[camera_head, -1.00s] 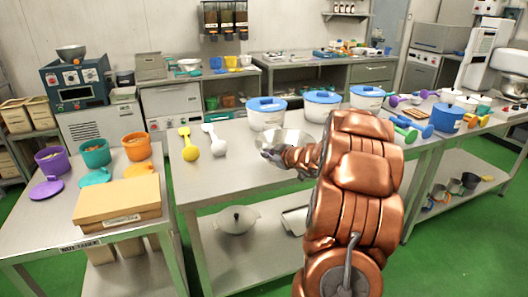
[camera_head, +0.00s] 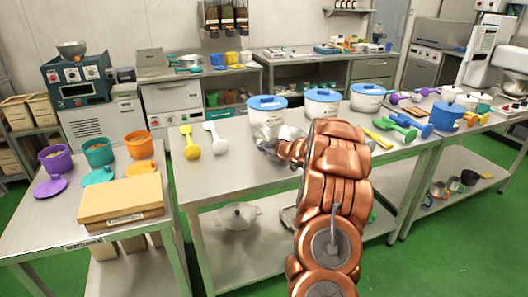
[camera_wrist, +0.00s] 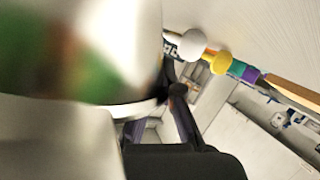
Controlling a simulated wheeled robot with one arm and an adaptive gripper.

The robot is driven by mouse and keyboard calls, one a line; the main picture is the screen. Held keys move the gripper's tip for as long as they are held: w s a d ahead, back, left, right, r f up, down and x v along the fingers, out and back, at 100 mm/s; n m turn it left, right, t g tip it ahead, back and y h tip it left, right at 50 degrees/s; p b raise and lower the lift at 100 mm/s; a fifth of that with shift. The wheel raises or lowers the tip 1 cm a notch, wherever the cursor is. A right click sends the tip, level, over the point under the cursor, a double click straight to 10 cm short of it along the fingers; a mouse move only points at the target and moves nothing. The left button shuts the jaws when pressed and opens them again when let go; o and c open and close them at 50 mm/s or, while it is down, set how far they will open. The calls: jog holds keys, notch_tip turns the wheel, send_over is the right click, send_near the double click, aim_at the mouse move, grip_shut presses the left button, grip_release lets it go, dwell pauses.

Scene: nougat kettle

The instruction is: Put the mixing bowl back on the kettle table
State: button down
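The metal mixing bowl (camera_head: 291,132) is over the middle steel table (camera_head: 235,178), in front of the blue-lidded tubs. I cannot tell whether its base touches the tabletop. My gripper (camera_head: 268,147) is at the bowl's near left side, partly hidden by my copper-coloured arm. In the wrist view the bowl (camera_wrist: 60,60) fills the left side, blurred and very close. Its rim runs to the dark fingers of my gripper (camera_wrist: 172,98), which appear shut on it. No table is clearly marked as the kettle table.
Blue-lidded tubs (camera_head: 322,104) stand behind the bowl. Green scoops (camera_head: 400,130) lie to the right. A pot (camera_head: 238,216) stands on the lower shelf.

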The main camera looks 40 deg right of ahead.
jog(key=shift+f, duration=0.85)
jog(key=c, duration=1.3)
grip_release()
jog(key=shift+s, duration=0.1)
jog(key=shift+b+v, duration=1)
jog(key=shift+v, duration=4.95)
